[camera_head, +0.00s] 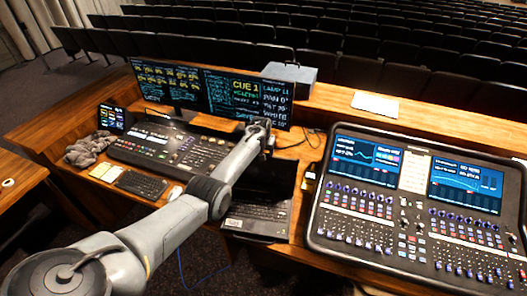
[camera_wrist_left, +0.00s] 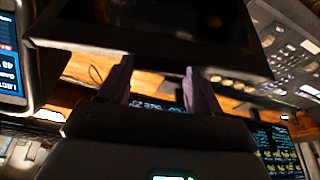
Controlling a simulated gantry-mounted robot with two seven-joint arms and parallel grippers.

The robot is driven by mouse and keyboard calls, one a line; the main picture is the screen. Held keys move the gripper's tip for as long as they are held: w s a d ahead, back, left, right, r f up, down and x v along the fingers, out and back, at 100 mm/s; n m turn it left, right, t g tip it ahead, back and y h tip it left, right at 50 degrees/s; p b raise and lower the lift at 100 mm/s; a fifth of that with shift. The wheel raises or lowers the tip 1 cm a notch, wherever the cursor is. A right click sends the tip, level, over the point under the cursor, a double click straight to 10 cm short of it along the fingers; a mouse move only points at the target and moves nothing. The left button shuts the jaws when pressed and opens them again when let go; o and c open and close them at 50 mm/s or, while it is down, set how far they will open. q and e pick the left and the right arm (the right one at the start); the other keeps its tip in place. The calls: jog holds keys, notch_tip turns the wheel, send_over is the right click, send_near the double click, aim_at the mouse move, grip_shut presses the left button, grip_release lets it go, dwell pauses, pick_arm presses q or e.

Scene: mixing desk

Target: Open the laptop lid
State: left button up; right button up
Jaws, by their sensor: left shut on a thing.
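The laptop (camera_head: 258,218) sits on the wooden desk between two consoles, with part of its keyboard showing. Its dark lid (camera_head: 282,180) stands raised behind the keyboard, partly hidden by my left arm. My left gripper (camera_head: 268,138) is at the lid's upper edge. In the left wrist view the lid (camera_wrist_left: 150,40) is a dark panel across the top, and my left gripper (camera_wrist_left: 158,72) has its two fingers at the lid's edge, shut on it. The exact contact is dark and hard to see. My right gripper is not in view.
A large mixing console (camera_head: 400,215) stands close on the laptop's right. A lighting console (camera_head: 170,148), monitors (camera_head: 245,95), a small keyboard (camera_head: 140,185) and a grey cloth (camera_head: 88,148) are to the left. White paper (camera_head: 375,103) lies on the back ledge.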

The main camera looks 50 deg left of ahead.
pick_arm(q)
jog(key=shift+r, duration=0.1)
jog(key=o, duration=1.5)
jog(key=shift+p+v, duration=0.4)
jog(key=shift+v, duration=4.95)
jog(key=shift+a, duration=0.1)
